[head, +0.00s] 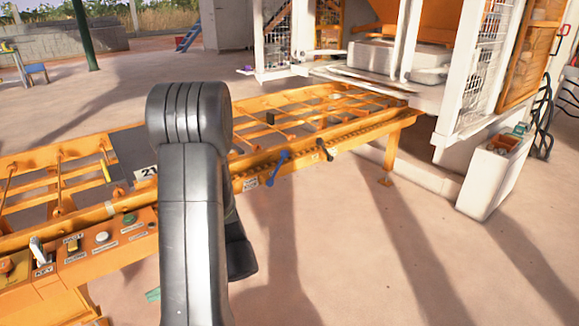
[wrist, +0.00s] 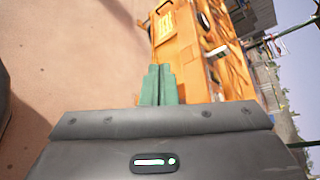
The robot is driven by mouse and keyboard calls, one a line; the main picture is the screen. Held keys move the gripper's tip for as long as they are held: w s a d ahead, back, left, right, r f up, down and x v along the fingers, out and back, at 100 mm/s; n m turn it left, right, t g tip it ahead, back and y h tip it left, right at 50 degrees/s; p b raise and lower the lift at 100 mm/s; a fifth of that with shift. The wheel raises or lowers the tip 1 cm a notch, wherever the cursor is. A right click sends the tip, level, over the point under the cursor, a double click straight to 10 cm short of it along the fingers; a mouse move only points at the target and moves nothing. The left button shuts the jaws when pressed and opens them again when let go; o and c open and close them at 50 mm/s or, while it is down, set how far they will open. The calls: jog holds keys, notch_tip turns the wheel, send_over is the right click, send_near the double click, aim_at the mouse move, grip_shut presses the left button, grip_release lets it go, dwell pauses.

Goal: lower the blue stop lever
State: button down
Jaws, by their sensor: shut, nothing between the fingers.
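The blue stop lever (head: 277,168) is on the front rail of the orange conveyor frame, just right of my arm in the head view. It is slanted, with its upper end leaning right and its lower end hanging at the rail's front face. I cannot make it out in the wrist view. My gripper (wrist: 158,70) has green fingers pressed together with nothing between them. In the head view my arm hides most of the gripper; a green fingertip (head: 152,295) shows to the left, low in front of the frame and apart from the lever.
A black lever (head: 325,150) is on the same rail, right of the blue one. A control panel with buttons (head: 102,237) is at left; the orange frame also shows in the wrist view (wrist: 180,50). A white caged machine (head: 440,75) stands at right. The floor in front is clear.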

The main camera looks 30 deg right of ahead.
jog(key=w+d+f+m+t+h+b, duration=0.1)
jog(key=w+d+f+m+t+b, duration=0.1)
jog(key=w+d+f+m+t, duration=0.4)
jog(key=w+d+f+t, duration=0.2)
jog(key=w+d+t, duration=0.1)
jog(key=w+d, duration=0.2)
jog(key=shift+w+f+t+h+b, duration=0.15)
jog(key=shift+f+t+h+b, duration=0.15)
jog(key=shift+t+b, duration=0.1)
jog(key=shift+d+r, duration=0.1)
